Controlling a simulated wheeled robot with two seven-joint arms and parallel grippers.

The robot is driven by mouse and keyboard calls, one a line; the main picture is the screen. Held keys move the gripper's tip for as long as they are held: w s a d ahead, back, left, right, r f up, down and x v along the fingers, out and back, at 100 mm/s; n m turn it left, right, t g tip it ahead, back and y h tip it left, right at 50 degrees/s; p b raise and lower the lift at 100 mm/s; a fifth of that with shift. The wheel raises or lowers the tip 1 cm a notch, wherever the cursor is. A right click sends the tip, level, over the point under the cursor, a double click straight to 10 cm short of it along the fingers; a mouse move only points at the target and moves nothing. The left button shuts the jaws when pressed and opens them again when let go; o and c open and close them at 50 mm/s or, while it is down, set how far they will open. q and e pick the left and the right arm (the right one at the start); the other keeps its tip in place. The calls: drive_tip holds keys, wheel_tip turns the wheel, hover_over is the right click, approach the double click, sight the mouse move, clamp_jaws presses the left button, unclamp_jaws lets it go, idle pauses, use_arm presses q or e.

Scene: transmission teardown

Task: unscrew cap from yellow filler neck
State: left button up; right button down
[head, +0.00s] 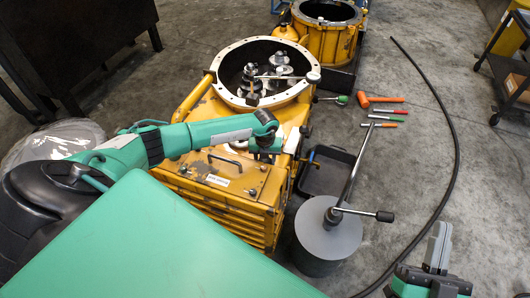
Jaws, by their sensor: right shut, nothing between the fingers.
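The yellow transmission housing (195,97) stands in the middle, with a wide round opening at its far end. I cannot clearly pick out the filler neck or its cap; the area around my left wrist is partly covered by the arm. My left gripper (264,151) points down over the right part of the housing's top, and its fingertips are not clearly visible. My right gripper (438,248) is at the lower right above the floor, shut and empty, well away from the housing.
A grey cylinder (325,240) with a long-handled metal tool stands right of the housing, beside a black tray (325,180). An orange mallet (375,100) and several hand tools lie on the floor. A black hose (455,150) curves along the right. A second yellow housing (325,40) stands behind.

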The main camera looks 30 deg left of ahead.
use_arm(q)
drive_tip(key=shift+n, duration=0.5)
drive_tip(key=shift+r+p, duration=0.1)
drive_tip(key=shift+p, duration=0.25)
drive_tip(key=n+p, duration=0.2)
drive_tip(key=n, duration=0.1)
drive_tip(key=shift+r+n+p, duration=0.15)
drive_tip(key=shift+n+p, duration=0.25)
drive_tip(key=shift+n, duration=0.4)
drive_tip(key=shift+f+n, duration=0.3)
drive_tip(key=shift+f, duration=0.1)
clamp_jaws()
drive_tip(key=shift+p, duration=0.3)
